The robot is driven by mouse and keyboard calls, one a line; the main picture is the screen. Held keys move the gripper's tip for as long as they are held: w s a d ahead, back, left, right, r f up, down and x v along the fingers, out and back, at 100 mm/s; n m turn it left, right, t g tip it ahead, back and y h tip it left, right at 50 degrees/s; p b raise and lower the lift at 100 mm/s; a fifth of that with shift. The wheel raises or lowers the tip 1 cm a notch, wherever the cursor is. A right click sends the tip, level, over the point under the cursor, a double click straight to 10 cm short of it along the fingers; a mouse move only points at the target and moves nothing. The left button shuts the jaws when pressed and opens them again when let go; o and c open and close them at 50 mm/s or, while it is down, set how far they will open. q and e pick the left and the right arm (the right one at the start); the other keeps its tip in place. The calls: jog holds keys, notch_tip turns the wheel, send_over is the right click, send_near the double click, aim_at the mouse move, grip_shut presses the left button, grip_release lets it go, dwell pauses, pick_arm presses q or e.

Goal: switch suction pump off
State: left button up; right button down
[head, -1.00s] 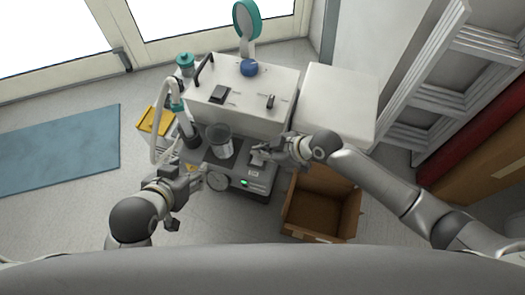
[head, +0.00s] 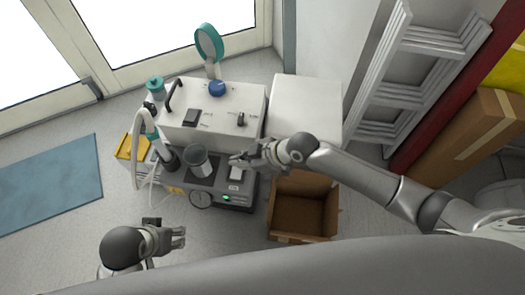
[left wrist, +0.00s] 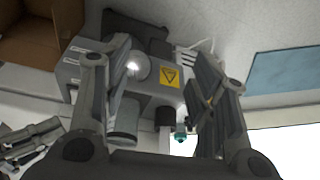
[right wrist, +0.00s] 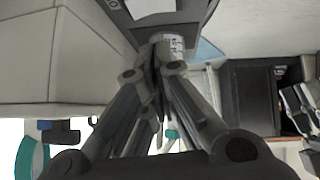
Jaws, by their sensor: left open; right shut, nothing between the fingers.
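The suction pump is a low dark grey unit (head: 215,184) with a grey jar (head: 198,162) on top. A round gauge (head: 200,200) and a lit green light (head: 226,198) show on its front. A pale switch-like plate (head: 236,173) is on its top right; its position is too small to tell. My right gripper (head: 235,160) is shut and empty, just behind this plate. In the right wrist view its fingertips (right wrist: 157,42) meet near the jar. My left gripper (head: 182,237) is open and empty, in front of the pump and apart from it; the left wrist view shows the pump's yellow warning label (left wrist: 170,76).
A white cabinet unit (head: 212,122) with a black switch and handle stands behind the pump. An open cardboard box (head: 300,212) stands to its right. A hose (head: 137,150) and yellow bin (head: 128,147) are at its left. Floor is free at front left.

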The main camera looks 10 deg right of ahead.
pick_arm(q)
notch_tip(320, 180, down, 8)
jog(key=p, duration=0.1)
jog(key=shift+w+r+p, duration=0.25)
jog(key=shift+w+p, duration=0.1)
pick_arm(e)
jog(key=v, duration=0.8)
jog(key=shift+s, duration=0.15)
pick_arm(q)
jog(key=shift+d, duration=0.1)
pick_arm(e)
jog(key=shift+d+r, duration=0.1)
